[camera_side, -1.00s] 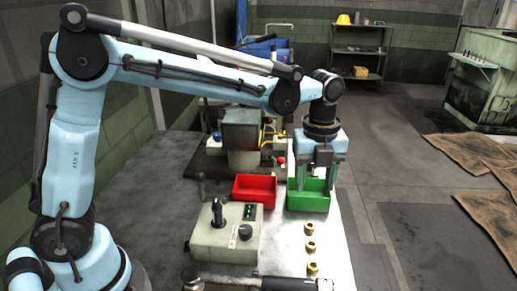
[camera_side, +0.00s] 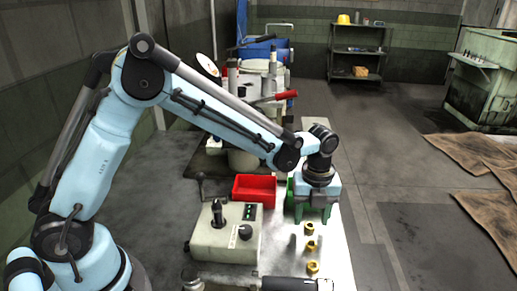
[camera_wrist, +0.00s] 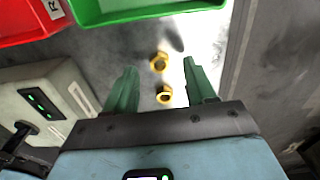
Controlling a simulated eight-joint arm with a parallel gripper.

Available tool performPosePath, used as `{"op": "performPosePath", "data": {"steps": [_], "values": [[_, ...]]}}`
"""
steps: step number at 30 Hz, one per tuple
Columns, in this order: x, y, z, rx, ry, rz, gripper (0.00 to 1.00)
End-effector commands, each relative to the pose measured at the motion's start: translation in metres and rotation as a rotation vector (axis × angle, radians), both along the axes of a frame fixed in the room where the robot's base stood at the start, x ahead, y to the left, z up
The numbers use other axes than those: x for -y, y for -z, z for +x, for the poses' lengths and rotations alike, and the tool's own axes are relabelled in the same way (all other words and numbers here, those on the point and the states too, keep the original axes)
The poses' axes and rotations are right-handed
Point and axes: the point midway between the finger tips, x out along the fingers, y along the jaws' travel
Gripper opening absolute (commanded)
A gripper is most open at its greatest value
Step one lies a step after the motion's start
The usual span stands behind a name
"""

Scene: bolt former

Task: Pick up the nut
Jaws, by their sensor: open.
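Three brass-coloured nuts lie in a row on the bright metal table: a far nut (camera_side: 309,229), a middle nut (camera_side: 310,245) and a near nut (camera_side: 312,267). My gripper (camera_side: 312,218) points down above the table, its green fingers apart and empty, close to the far nut on its far side in the side view. In the wrist view two nuts show, one (camera_wrist: 159,62) near the level of the fingertips and one (camera_wrist: 165,95) lower, between the fingers. A third nut is not visible there. Whether any finger touches a nut cannot be told.
A green bin (camera_wrist: 150,12) stands just behind my gripper, mostly hidden by it in the side view. A red bin (camera_side: 255,189) is left of it. A control box with a joystick (camera_side: 225,240) stands left of the nuts. A dark tool lies at the near edge.

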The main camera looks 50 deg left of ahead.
Motion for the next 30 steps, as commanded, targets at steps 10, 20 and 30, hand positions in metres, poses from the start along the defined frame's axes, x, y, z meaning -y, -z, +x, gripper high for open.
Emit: {"op": "performPosePath", "data": {"steps": [10,20,30], "values": [[0.0,0.019,0.0,0.001,0.0,-0.001,0.55],[0.0,0.019,0.0,0.001,0.0,-0.001,0.19],[0.0,0.018,0.0,0.001,0.0,-0.001,0.0]]}}
